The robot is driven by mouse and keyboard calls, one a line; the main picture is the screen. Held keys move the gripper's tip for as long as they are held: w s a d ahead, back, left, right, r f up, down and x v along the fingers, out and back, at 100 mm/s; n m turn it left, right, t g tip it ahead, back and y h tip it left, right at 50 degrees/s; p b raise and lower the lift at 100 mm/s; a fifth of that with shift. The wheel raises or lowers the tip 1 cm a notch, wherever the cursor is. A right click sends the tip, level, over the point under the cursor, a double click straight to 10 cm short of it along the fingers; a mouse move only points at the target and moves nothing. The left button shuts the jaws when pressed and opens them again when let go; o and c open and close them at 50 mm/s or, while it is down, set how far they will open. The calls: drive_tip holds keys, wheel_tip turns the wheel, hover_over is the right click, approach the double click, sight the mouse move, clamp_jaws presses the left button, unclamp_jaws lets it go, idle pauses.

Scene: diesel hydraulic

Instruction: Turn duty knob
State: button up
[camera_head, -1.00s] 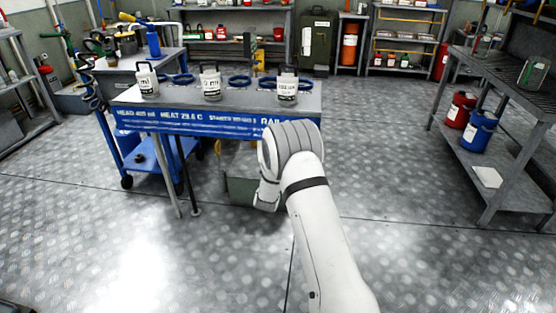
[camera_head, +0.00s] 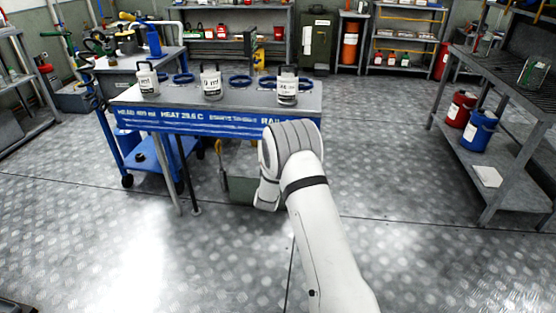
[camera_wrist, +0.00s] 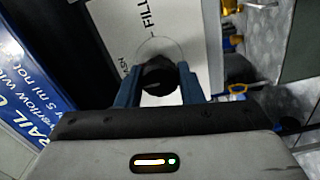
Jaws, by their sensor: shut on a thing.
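In the wrist view a dark round knob (camera_wrist: 158,76) sits on a pale panel (camera_wrist: 121,22) with a thin circle drawn around it and printed letters, partly readable as "FILL". My gripper (camera_wrist: 158,82) has its two blue fingers on either side of the knob, shut on it. The knob's lower part is hidden between the fingers. In the head view my arm reaches toward the front of the bench, and the gripper and knob are hidden behind it.
A blue-fronted bench (camera_head: 215,118) with lettering holds several labelled canisters and blue rings. A blue cart (camera_head: 140,150) stands at its left. A shelf at right holds a red can (camera_head: 457,110) and a blue can (camera_head: 478,130). The metal floor at right is clear.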

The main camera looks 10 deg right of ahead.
drive_tip(key=o, duration=1)
drive_tip(key=p+v, duration=0.1)
drive_tip(key=v, duration=0.6)
drive_tip(key=shift+s+a+p, duration=0.15)
drive_tip(key=shift+s+p, duration=0.15)
drive_tip(key=shift+s, duration=0.05)
drive_tip(key=s+a+r+m+g+y+p, duration=0.1)
drive_tip(key=s+r+m+g+y+p, duration=0.35)
drive_tip(key=r, duration=0.85)
drive_tip(key=s+r+m+g+y+p, duration=0.1)
drive_tip(key=s+r+g+p, duration=0.1)
drive_tip(key=s+r+p, duration=0.65)
drive_tip(key=s+d+r+m+g+p, duration=0.2)
drive_tip(key=s+r+p, duration=0.4)
drive_tip(key=s+r, duration=0.4)
drive_tip(key=s+d+r+m+g+p, duration=0.2)
drive_tip(key=s+r+m+g+p, duration=0.3)
drive_tip(key=s+r, duration=0.6)
drive_tip(key=s+g, duration=0.1)
drive_tip(key=s, duration=0.7)
drive_tip(key=shift+p, duration=0.4)
